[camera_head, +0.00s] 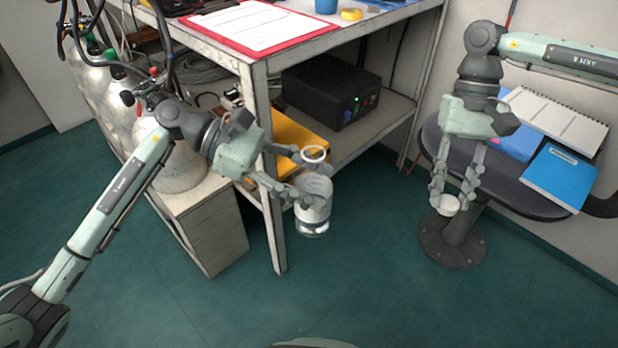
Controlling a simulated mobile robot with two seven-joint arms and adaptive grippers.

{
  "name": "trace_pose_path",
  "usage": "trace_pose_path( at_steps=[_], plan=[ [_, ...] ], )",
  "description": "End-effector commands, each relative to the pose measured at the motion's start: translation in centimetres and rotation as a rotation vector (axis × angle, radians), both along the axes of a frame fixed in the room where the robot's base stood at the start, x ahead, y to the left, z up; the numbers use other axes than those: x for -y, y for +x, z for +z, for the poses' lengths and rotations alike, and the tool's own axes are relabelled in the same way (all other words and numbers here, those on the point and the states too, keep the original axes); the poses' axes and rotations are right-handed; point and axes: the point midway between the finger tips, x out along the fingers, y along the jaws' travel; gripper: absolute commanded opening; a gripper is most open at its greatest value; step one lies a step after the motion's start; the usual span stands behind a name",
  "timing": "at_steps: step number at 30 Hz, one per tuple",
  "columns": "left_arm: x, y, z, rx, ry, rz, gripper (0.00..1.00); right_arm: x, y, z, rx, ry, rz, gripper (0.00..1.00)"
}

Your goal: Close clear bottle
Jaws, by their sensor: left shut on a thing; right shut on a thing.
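My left gripper (308,182) is shut on the clear bottle (314,212), holding it roughly upright in the air in front of the bench. A pale ring, seemingly the bottle's open mouth, shows at its top, with no cap on it. The fingers hide part of the bottle's side. My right gripper (453,192) points down at the right and is shut on a small white round piece, seemingly the cap (447,205). The cap is well apart from the bottle, to its right.
A metal bench (262,75) stands behind the bottle, with a black box (331,92) and a yellow case (298,136) on its lower shelf. Gas cylinders (180,165) stand left. A dark round seat (505,190) bears notebooks (560,178). The green floor in front is clear.

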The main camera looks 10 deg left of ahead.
Motion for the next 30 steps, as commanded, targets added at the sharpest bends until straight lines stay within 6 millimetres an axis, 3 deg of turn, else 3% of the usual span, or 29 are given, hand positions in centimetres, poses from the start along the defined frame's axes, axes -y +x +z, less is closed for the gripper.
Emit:
trace_pose_path(
  at_steps=[5, 8, 14, 21, 25, 30],
  plan=[
    [0.0, 0.0, 0.1, 0.0, -0.001, 0.001, 0.01, -1.4, 0.4, 1.0, 0.001, 0.002, -0.044, 0.22],
    [0.0, 0.0, 0.1, 0.001, -0.001, 0.002, 0.01, -3.6, 0.9, 2.5, 0.002, 0.003, -0.119, 0.22],
    [0.0, 0.0, 0.1, 0.001, -0.001, 0.002, 0.01, -9.9, 1.4, 7.1, 0.002, 0.005, -0.345, 0.22],
    [0.0, 0.0, 0.1, 0.001, -0.001, 0.002, 0.01, -16.9, 0.5, 13.2, 0.001, 0.006, -0.621, 0.22],
    [0.0, 0.0, 0.1, 0.001, -0.001, 0.002, 0.01, -19.7, -0.3, 15.8, 0.001, 0.005, -0.74, 0.22],
    [0.0, 0.0, 0.1, 0.001, -0.001, 0.002, 0.01, -21.7, -1.2, 17.9, 0.0, 0.002, -0.836, 0.22]
  ],
)
